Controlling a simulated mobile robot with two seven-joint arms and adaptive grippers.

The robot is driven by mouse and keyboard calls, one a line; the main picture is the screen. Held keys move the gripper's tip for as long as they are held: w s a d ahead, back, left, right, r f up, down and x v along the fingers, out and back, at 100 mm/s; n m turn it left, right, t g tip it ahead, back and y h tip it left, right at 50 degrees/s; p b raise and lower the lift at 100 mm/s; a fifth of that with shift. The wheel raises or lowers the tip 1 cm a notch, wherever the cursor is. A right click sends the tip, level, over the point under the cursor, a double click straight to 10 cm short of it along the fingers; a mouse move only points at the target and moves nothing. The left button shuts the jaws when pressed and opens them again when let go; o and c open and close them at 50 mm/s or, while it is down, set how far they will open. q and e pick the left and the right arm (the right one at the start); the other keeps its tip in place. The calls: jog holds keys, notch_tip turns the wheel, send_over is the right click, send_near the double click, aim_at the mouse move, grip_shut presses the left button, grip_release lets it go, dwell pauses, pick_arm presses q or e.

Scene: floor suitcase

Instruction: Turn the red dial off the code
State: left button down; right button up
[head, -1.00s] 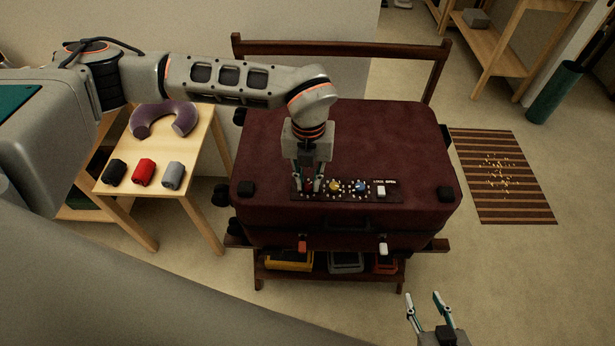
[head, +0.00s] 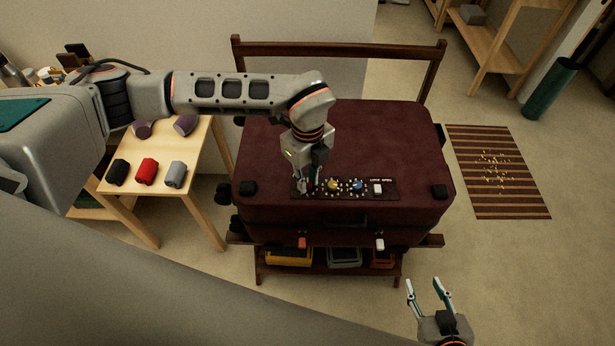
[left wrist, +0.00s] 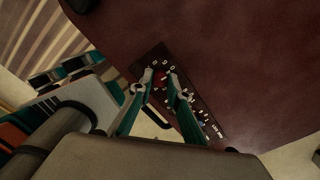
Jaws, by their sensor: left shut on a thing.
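The maroon suitcase (head: 385,140) lies on a wooden stand. A dark panel (head: 388,196) near its front edge carries a row of dials with white marks around them. My left gripper (head: 308,187) points down at the panel's left end and is shut on the red dial (left wrist: 160,77), seen between its fingertips in the left wrist view. The fingers hide much of the dial, so its exact setting cannot be read. A yellow dial (head: 334,185) and a blue dial (head: 358,185) sit to the right. My right gripper (head: 425,290) is open and empty, low at the right.
A white switch (head: 378,188) is at the panel's right end. A wooden side table (head: 203,150) at left holds several rolls. A striped mat (head: 495,200) lies on the floor at right.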

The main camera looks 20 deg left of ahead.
pick_arm(q)
jog(key=shift+w+n, duration=0.1)
jog(key=shift+n, duration=0.3)
jog(key=c, duration=1.9)
grip_release()
notch_tip(320, 180, up, 12)
